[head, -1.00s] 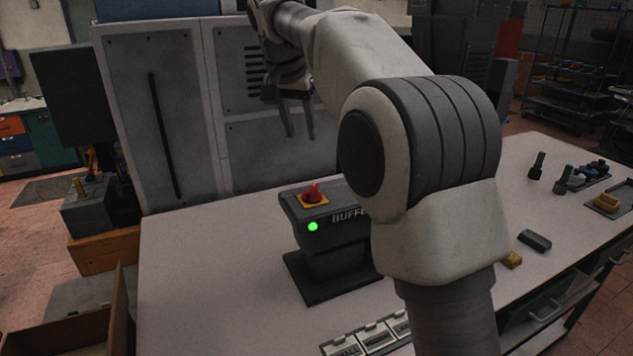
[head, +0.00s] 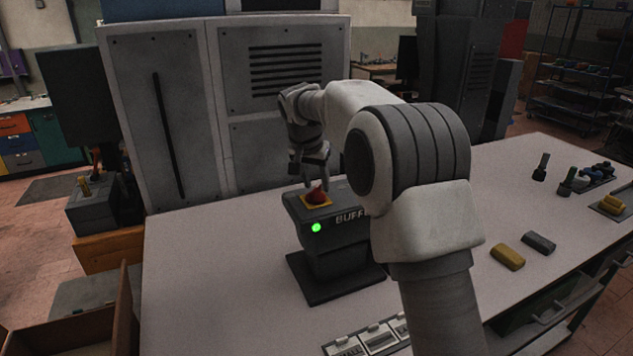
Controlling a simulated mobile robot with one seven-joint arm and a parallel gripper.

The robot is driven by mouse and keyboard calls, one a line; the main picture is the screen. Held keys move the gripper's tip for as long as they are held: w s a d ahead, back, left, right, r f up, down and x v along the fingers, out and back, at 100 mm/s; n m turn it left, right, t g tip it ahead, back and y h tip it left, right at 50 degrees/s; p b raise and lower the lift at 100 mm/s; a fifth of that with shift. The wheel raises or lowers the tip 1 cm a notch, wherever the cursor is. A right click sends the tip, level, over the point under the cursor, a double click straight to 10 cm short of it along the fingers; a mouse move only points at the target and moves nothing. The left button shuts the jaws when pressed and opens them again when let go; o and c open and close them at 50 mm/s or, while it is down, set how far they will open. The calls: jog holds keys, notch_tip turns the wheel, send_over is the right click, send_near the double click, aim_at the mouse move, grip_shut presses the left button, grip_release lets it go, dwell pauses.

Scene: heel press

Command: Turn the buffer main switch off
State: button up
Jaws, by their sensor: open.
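The buffer switch box (head: 330,243) is a dark grey pedestal unit on the white table, with part of its "BUFFER" label hidden by my arm. A red rotary knob (head: 317,196) sits on a yellow plate (head: 306,204) on its top. A green lamp (head: 316,227) glows on its front face. My gripper (head: 318,188) points down at the knob with its fingers open. The fingertips are at about the knob's height or just above it; I cannot tell whether they touch it.
Labelled trays (head: 380,338) lie at the table's front. A yellow block (head: 508,257) and a dark block (head: 539,243) lie to the right. A large grey cabinet (head: 160,110) stands behind the table. The table left of the box is clear.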

jog(key=shift+w+f, duration=0.15)
jog(key=shift+f, duration=0.25)
grip_shut()
dwell(0.4)
jog(key=n+y, duration=0.1)
jog(key=n, duration=0.3)
jog(key=shift+r+n+y, duration=0.1)
jog(key=shift+n+y, duration=0.2)
jog(key=shift+y, duration=0.1)
jog(key=shift+a+n+y+p, duration=0.15)
jog(key=shift+n+y+p, duration=0.45)
jog(key=shift+n, duration=1.4)
jog(key=shift+y, duration=0.3)
